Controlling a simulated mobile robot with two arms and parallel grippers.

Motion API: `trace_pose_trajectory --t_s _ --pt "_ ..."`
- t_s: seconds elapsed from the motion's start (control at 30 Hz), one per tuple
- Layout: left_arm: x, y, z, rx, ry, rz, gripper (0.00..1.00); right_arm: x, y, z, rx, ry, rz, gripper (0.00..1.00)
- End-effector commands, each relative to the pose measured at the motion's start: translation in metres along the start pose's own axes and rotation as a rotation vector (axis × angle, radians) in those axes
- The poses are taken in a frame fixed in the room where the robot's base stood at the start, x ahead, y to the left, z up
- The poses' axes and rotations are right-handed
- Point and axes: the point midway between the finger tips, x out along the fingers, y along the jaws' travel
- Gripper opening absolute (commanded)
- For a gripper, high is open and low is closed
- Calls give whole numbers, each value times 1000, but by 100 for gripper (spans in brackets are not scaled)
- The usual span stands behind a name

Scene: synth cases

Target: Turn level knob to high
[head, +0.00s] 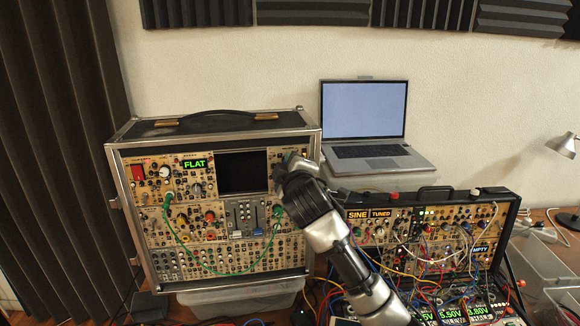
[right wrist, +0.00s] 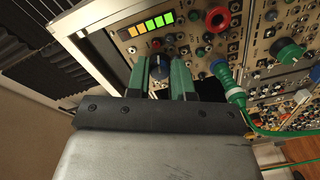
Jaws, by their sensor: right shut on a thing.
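The level knob (right wrist: 159,67) is dark with a pale pointer mark, on a beige panel, in the right wrist view. My right gripper (right wrist: 160,72) has its two green fingers on either side of it and is shut on it. A meter of several lit coloured segments (right wrist: 150,24) is just above the knob. In the head view my right gripper (head: 284,168) reaches the upper right of the large synth case (head: 313,220), right of its dark screen. The arm and gripper hide the knob there. My left gripper is not in view.
A green plug (right wrist: 226,78) with a cable is close right of the fingers. A red knob (right wrist: 217,19) is above it. The smaller synth case (head: 512,225) with many patch cables stands at the right. A laptop (head: 364,110) is behind the arm.

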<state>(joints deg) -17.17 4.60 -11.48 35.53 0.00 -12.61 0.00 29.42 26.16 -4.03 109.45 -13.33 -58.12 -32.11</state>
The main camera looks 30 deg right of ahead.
Motion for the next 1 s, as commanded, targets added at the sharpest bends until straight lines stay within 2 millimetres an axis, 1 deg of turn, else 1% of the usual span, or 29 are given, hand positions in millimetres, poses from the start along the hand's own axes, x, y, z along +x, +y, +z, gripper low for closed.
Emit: trace_pose_trajectory --t_s 0.2,0.5,0.7,1.0 --pt "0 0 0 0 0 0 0 0 -2 0 204 6 -6 0" --pt "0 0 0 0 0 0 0 0 -3 0 429 12 -7 0" --pt "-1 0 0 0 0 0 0 0 -3 0 525 15 -8 0" --pt "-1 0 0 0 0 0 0 0 -3 0 583 17 -8 0"
